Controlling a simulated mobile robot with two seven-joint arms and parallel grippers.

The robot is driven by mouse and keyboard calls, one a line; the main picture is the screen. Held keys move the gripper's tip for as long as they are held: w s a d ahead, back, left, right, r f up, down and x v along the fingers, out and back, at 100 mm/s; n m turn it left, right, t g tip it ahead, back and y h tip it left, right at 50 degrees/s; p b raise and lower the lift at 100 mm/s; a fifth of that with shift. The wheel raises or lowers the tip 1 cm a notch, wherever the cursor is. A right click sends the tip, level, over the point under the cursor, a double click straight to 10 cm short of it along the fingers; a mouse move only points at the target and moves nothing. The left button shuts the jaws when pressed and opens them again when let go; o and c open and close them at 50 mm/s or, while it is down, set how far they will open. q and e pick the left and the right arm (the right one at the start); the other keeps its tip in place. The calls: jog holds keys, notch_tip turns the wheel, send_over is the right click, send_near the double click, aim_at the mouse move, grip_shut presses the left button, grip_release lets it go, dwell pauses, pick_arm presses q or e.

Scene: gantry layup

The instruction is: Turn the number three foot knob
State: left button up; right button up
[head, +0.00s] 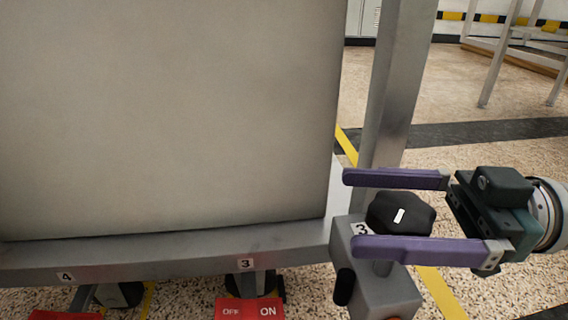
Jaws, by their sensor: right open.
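The number three foot knob (401,213) is a black lobed knob with a white mark on top. It sits on a grey block (385,292) with a "3" label beside it. My right gripper (350,212) comes in from the right with two purple fingers. It is open, with one finger on the far side of the knob and one on the near side. The knob lies between the fingers; I cannot tell whether they touch it. My left gripper is not in view.
A large grey panel (170,110) stands on a metal frame rail (200,250) labelled 4 and 3. A metal post (392,85) rises behind the knob. A red OFF/ON plate (250,309) is below the rail. Open speckled floor (500,160) lies to the right.

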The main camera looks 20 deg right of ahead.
jog(key=shift+w+a, duration=0.25)
jog(key=shift+a, duration=0.25)
jog(key=shift+c, duration=0.2)
jog(key=c, duration=1.3)
jog(key=m+t+h+p, duration=0.2)
jog(key=p, duration=0.1)
jog(key=m+t+h+p, duration=0.2)
jog(key=p, duration=0.1)
jog(key=w+d+m+t+h+p, duration=0.1)
jog(key=m+t+h+p, duration=0.1)
jog(key=t+p, duration=0.1)
jog(key=shift+r+p, duration=0.3)
jog(key=shift+p, duration=0.2)
jog(key=m+t+h+p, duration=0.1)
jog(key=h, duration=0.1)
jog(key=m+h, duration=0.1)
jog(key=shift+w+d+f+m+t+h+p, duration=0.2)
jog(key=shift+d+m+t+h+p, duration=0.1)
jog(key=shift+d+t+h+p, duration=0.1)
jog(key=shift+w+d+m+t+h+p, duration=0.15)
jog(key=shift+m+t+h+p, duration=0.1)
jog(key=shift+m+h, duration=0.4)
jog(key=shift+s+d+m+t+h+p, duration=0.2)
jog(key=shift+m+h, duration=0.25)
jog(key=shift+h, duration=0.4)
jog(key=shift+f+h, duration=0.1)
jog(key=shift+h, duration=0.2)
